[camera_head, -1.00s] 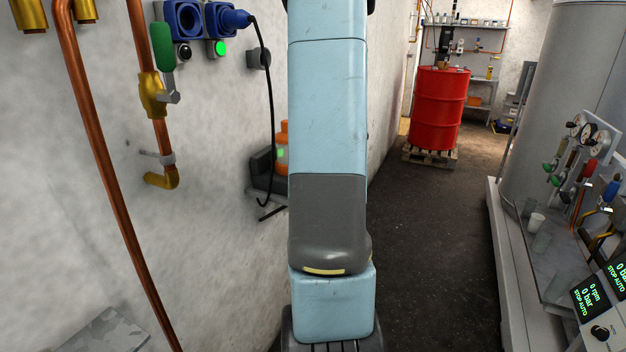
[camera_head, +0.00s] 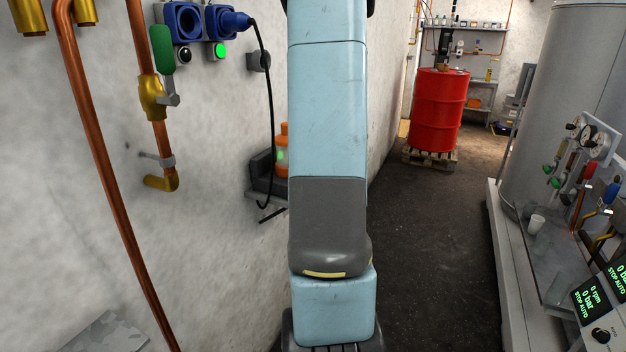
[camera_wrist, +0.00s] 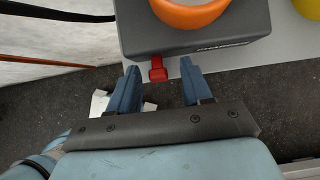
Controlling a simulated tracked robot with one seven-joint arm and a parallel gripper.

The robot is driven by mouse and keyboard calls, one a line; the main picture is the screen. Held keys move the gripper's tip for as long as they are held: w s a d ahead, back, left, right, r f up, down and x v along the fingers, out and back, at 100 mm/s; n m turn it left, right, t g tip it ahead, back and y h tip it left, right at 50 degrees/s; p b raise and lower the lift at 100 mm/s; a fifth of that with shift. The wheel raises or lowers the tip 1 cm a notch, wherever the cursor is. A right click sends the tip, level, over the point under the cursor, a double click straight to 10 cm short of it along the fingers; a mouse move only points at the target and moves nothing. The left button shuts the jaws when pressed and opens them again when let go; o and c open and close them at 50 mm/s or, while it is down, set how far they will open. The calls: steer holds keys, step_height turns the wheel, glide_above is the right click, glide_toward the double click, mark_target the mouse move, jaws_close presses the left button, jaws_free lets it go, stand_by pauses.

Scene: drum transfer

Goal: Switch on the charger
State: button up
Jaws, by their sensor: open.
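The charger is a dark grey box on a light wall shelf. In the head view the charger (camera_head: 263,171) shows left of my arm, partly hidden by it, with an orange item carrying a green glow (camera_head: 281,155) on it. In the wrist view the charger (camera_wrist: 205,38) fills the top middle, with an orange ring-shaped part (camera_wrist: 190,14) on top. A red switch (camera_wrist: 158,70) sticks out of its near face. My gripper (camera_wrist: 160,67) is open, its blue fingers apart on either side of the red switch. Contact cannot be told. The gripper is hidden in the head view.
A black cable (camera_head: 268,110) hangs from a blue plug on the wall towards the charger. Copper pipes (camera_head: 105,180) run down the wall at left. A red drum (camera_head: 438,112) stands on a pallet at the back. The floor between wall and right-hand bench is clear.

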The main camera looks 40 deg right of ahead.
steer(key=v, duration=1.3)
steer(key=shift+s+r, duration=0.2)
steer(key=shift+r, duration=0.1)
steer(key=a+r+n+g, duration=0.1)
steer(key=a+r+n, duration=0.2)
steer(key=a+n, duration=0.55)
steer(key=a+r+n+g, duration=0.1)
steer(key=a+r+n, duration=0.3)
steer(key=a, duration=0.8)
steer(key=s+a+n+h, duration=0.1)
steer(key=s+a+n, duration=0.5)
steer(key=n, duration=0.3)
steer(key=s+a+n+t+h, duration=0.1)
steer(key=s+a+n, duration=0.4)
steer(key=a+n, duration=0.4)
steer(key=shift+s+r+n+h, duration=0.2)
steer(key=shift+s+n+h, duration=0.15)
steer(key=shift+n, duration=0.2)
